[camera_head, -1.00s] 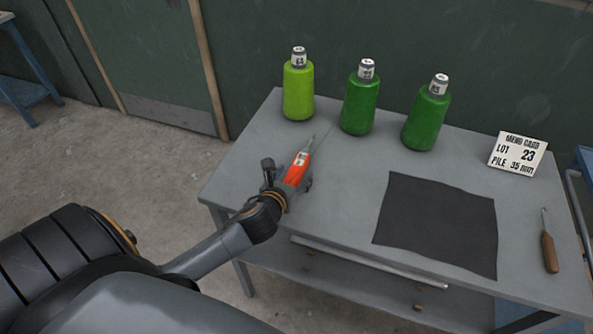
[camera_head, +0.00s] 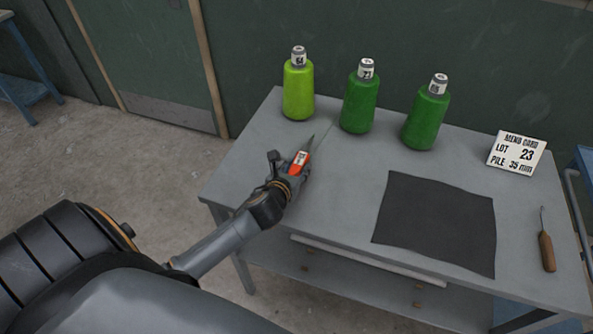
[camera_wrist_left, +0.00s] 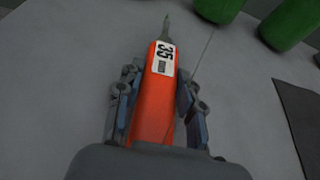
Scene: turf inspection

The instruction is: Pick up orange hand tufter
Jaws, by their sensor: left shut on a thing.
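The orange hand tufter (camera_head: 300,161) has a pointed grey tip and a white label. It is at the left part of the grey table, its tip toward the back. My left gripper (camera_head: 292,178) is shut on its orange body. In the left wrist view the tufter (camera_wrist_left: 158,100), labelled 35, lies between the two fingers of the gripper (camera_wrist_left: 155,105), one on each side. I cannot tell whether the tufter still touches the tabletop. My right gripper is not in view.
Three green cones of yarn (camera_head: 298,88) (camera_head: 360,100) (camera_head: 427,115) stand along the table's back. A dark mat (camera_head: 437,222) lies at the middle right. A wooden-handled hook (camera_head: 546,250) and a sign card (camera_head: 517,153) are at the right. A bare strip of table (camera_head: 345,180) lies between tufter and mat.

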